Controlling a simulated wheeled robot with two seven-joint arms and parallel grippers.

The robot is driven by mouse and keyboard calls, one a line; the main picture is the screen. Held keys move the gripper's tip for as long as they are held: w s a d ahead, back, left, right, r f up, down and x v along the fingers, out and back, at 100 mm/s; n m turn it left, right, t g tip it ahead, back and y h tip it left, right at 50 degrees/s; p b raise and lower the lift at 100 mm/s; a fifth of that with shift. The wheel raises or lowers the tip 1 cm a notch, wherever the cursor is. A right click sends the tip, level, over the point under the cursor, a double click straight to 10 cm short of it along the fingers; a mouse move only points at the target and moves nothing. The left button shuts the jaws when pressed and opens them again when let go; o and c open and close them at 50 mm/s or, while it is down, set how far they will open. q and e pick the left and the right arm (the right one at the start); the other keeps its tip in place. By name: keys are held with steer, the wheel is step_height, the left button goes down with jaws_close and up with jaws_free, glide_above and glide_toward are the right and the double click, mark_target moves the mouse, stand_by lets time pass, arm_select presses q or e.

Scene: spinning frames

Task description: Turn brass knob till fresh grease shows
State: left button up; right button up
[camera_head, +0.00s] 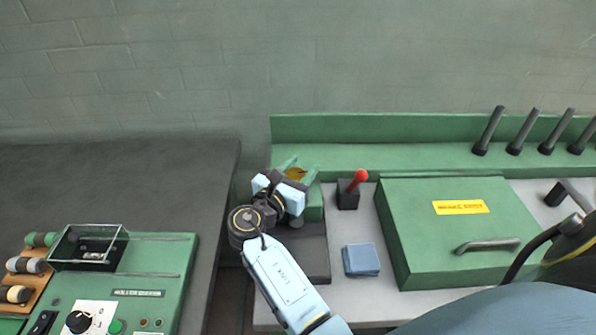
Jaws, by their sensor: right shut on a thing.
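The brass knob (297,173) shows as a small golden patch on a green housing (314,203) near the back left of the grey machine top. My right gripper (291,181) is at the knob and shut on it. The gripper's dark body and pale blue parts hide most of the knob and the front of the housing. I cannot see any grease from here. My left gripper is not in view.
A red-tipped lever (360,177) stands just right of the housing. A folded blue cloth (361,260) lies in front of it. A green cover (446,225) with a handle fills the right. A control panel (128,285) stands at lower left.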

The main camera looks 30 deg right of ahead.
mark_target(303, 171)
steer(key=m+g, duration=0.2)
steer(key=g, duration=0.1)
steer(key=m+g+h+b, duration=0.1)
steer(key=m+g, duration=0.1)
steer(key=g, duration=0.1)
steer(key=s+m+g+b, duration=0.1)
steer(key=m+g, duration=0.1)
steer(key=g, duration=0.1)
steer(key=shift+d+h, duration=0.1)
steer(key=shift+h, duration=0.3)
steer(key=shift+m+g, duration=0.3)
steer(key=shift+g, duration=0.2)
steer(key=o, duration=1)
steer(key=shift+c, duration=0.2)
step_height(303, 171, up, 10)
steer(key=shift+p, duration=1)
